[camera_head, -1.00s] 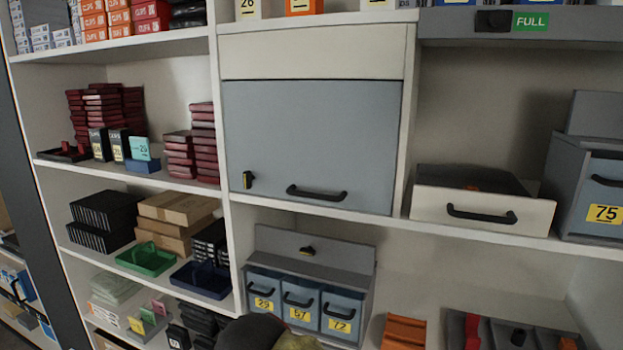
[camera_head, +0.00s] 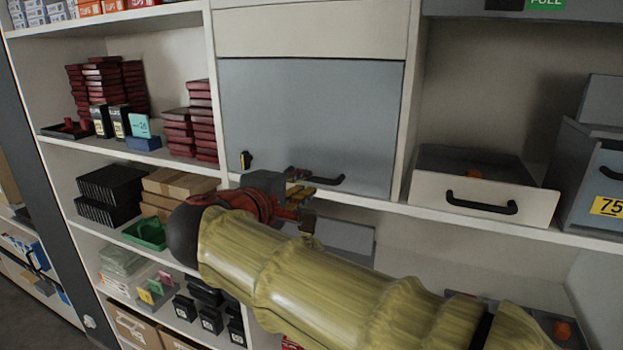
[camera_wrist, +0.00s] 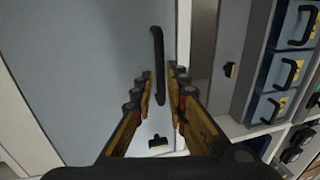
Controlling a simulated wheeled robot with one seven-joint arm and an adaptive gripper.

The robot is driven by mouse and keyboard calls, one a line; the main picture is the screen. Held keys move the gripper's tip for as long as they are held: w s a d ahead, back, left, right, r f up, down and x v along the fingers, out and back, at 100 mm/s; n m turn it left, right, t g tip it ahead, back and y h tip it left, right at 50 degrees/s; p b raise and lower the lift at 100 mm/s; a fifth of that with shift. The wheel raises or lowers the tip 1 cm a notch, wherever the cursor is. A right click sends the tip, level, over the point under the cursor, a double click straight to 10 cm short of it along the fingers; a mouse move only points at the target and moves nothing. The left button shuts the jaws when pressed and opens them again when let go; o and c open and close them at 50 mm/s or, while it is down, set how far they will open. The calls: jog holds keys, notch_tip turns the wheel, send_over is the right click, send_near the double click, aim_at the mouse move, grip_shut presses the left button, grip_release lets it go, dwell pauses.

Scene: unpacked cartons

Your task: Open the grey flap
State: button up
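The grey flap (camera_head: 310,120) is a large panel in the upper middle of the shelving, and it looks closed. Its black bar handle (camera_head: 330,180) is near its lower edge, its left part hidden by my gripper. My gripper (camera_head: 303,187) is at the handle in the head view. In the wrist view the flap (camera_wrist: 85,60) fills the left, and the handle (camera_wrist: 158,45) stands between the two spread fingers of my gripper (camera_wrist: 162,76). The fingers are open; I cannot tell whether they touch the handle. A small black-and-yellow piece (camera_head: 246,160) is at the flap's lower left.
A cream drawer (camera_head: 480,205) with a black handle juts out at right, beside a grey-blue box (camera_head: 590,185) labelled 75. Small blue drawers (camera_wrist: 285,70) show in the wrist view. Red boxes (camera_head: 190,130) are stacked on the left shelf (camera_head: 180,158).

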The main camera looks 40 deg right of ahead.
aim_at(310, 180)
jog(key=shift+x, duration=2.6)
jog(key=shift+c, duration=0.8)
grip_shut()
